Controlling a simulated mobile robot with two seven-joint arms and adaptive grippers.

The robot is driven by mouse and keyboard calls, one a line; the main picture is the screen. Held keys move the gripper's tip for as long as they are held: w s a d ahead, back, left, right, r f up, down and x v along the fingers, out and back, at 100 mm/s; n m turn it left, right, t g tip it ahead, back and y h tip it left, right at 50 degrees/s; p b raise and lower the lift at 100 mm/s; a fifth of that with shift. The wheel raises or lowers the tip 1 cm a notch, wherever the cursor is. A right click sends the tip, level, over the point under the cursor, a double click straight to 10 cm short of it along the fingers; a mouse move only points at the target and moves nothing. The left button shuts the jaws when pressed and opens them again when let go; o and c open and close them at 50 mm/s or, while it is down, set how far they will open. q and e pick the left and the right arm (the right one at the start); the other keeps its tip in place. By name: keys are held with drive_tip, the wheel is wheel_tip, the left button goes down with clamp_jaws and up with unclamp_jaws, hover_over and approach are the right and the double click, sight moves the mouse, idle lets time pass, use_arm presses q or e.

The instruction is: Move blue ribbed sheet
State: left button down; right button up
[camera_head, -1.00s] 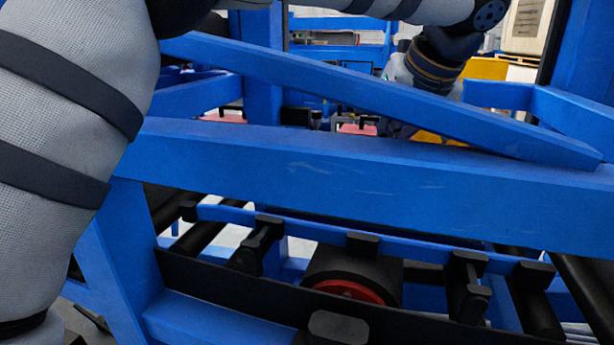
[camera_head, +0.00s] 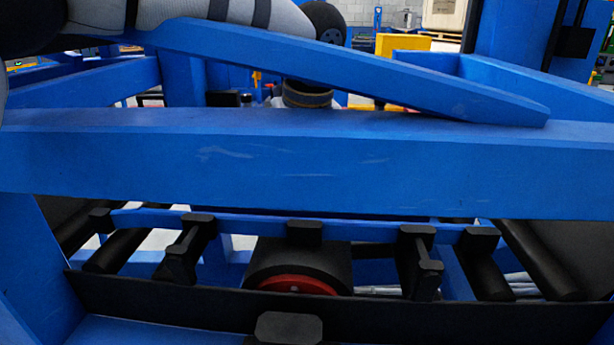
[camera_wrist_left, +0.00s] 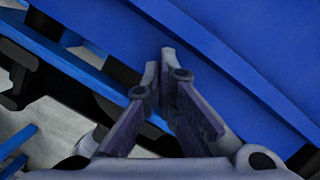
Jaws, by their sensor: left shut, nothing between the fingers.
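In the left wrist view, a broad flat blue surface (camera_wrist_left: 180,35) with a raised lengthwise strip (camera_wrist_left: 225,50) fills the upper right; it may be the blue ribbed sheet. My left gripper (camera_wrist_left: 164,68) is shut and empty, its fingertips in front of that blue surface; I cannot tell whether they touch it. In the head view, a slanted blue piece (camera_head: 330,68) lies above a wide horizontal blue beam (camera_head: 280,165); I cannot tell which, if either, is the sheet. My left wrist (camera_head: 306,95) shows behind the slanted piece, and its gripper is hidden there. My right gripper is out of view.
Below the beam is a framework with black rollers (camera_head: 125,250), black brackets (camera_head: 420,265) and a black drum with a red face (camera_head: 297,284). A blue post (camera_head: 515,50) stands at the right. A yellow box (camera_head: 403,44) is in the background.

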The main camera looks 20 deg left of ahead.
use_arm(q)
drive_tip(key=shift+w+a, duration=0.35)
drive_tip(key=shift+a, duration=0.1)
drive_tip(key=shift+w+a+r+p, duration=0.3)
drive_tip(key=shift+w+a+p, duration=0.2)
drive_tip(key=shift+w+a, duration=0.3)
drive_tip(key=shift+a+f, duration=0.15)
drive_tip(key=shift+f, duration=0.1)
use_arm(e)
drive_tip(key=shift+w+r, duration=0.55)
